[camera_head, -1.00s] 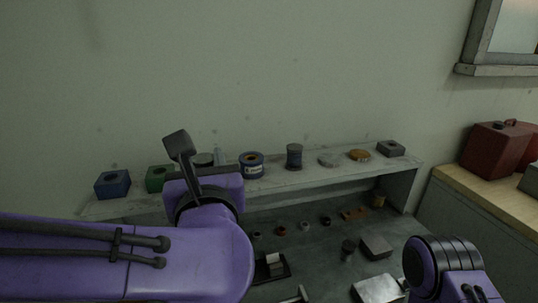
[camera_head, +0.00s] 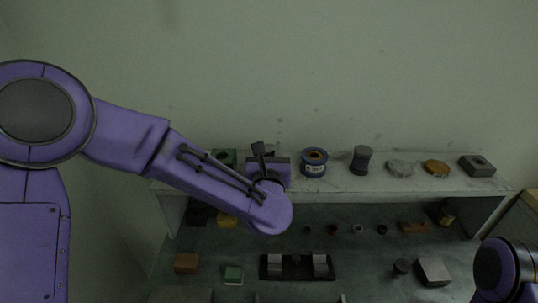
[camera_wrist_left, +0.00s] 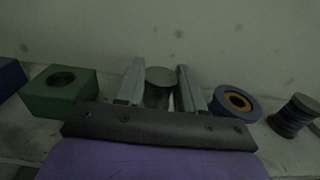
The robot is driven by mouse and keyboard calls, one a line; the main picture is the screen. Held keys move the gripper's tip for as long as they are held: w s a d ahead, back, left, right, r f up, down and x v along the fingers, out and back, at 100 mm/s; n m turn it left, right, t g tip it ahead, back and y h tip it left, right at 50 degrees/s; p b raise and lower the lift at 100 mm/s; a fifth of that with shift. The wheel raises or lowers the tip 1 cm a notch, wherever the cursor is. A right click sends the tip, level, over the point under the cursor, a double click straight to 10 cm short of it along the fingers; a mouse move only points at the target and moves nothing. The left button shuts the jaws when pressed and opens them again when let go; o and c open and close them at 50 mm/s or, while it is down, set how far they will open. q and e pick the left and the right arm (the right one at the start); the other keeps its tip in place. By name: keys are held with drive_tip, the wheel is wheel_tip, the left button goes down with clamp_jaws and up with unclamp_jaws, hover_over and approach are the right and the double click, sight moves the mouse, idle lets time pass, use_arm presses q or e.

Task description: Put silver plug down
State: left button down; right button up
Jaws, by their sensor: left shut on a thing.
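The silver plug (camera_wrist_left: 158,88), a grey round-topped cylinder, stands upright between the two fingers of my left gripper (camera_wrist_left: 161,78) in the left wrist view. The gripper is shut on it. In the head view my left gripper (camera_head: 268,163) is over the shelf (camera_head: 345,184), between the green block (camera_head: 224,156) and the blue ring spool (camera_head: 314,162).
A dark spool (camera_head: 361,160), a pale disc (camera_head: 400,168), an orange disc (camera_head: 436,167) and a grey block (camera_head: 477,166) stand farther right on the shelf. The green block (camera_wrist_left: 58,92) is left of the gripper, the blue ring (camera_wrist_left: 235,102) right. Small parts lie below.

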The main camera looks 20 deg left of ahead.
use_arm(q)
drive_tip(key=shift+s+f, duration=0.15)
drive_tip(key=shift+f, duration=0.45)
drive_tip(key=shift+s+f, duration=0.15)
drive_tip(key=shift+f, duration=0.75)
drive_tip(key=shift+w+f, duration=0.25)
drive_tip(key=shift+w, duration=0.05)
drive_tip(key=c, duration=0.7)
unclamp_jaws()
drive_tip(key=shift+s+r, duration=0.1)
drive_tip(key=shift+s, duration=0.1)
